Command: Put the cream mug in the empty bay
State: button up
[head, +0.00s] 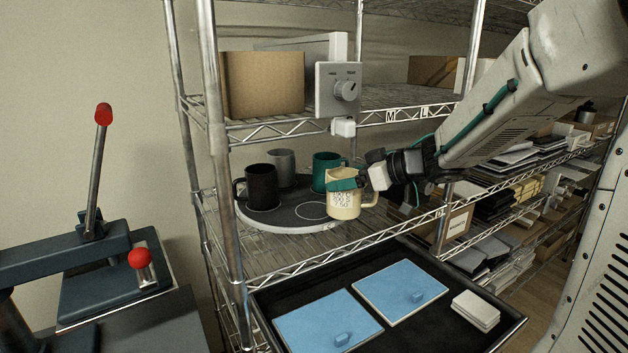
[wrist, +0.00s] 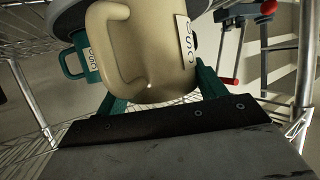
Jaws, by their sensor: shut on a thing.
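The cream mug (head: 343,204) is at the front right of the round dark tray (head: 290,222) on the wire shelf. My gripper (head: 345,184) is shut on it, with teal fingers near its rim. The tray bears a black mug (head: 262,187), a grey mug (head: 282,166) and a teal mug (head: 325,170). A bare bay marked by a white ring (head: 311,210) lies just left of the cream mug. I cannot tell whether the mug touches the tray.
A grey box with a knob (head: 338,90) hangs above the tray from the upper shelf, near a cardboard box (head: 262,84). A shelf post (head: 222,170) stands at the left. Below is a black drawer (head: 470,335) with blue panels. A lever press (head: 100,250) stands far left.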

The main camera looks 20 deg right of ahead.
aim_at(331, 172)
jog(key=w+a, duration=0.1)
jog(key=w, duration=0.1)
jog(key=w+a, duration=0.2)
jog(key=shift+a, duration=0.15)
jog(key=x, duration=0.3)
jog(key=shift+w+a+r, duration=0.15)
jog(key=shift+r, duration=0.05)
jog(key=shift+f, duration=0.3)
jog(key=shift+f, duration=0.15)
jog(key=o, duration=1.2)
jog(key=shift+s+d+r, duration=0.25)
jog(key=shift+s, duration=0.05)
jog(key=v, duration=1.1)
jog(key=shift+s+d, duration=0.15)
jog(key=shift+s, duration=0.05)
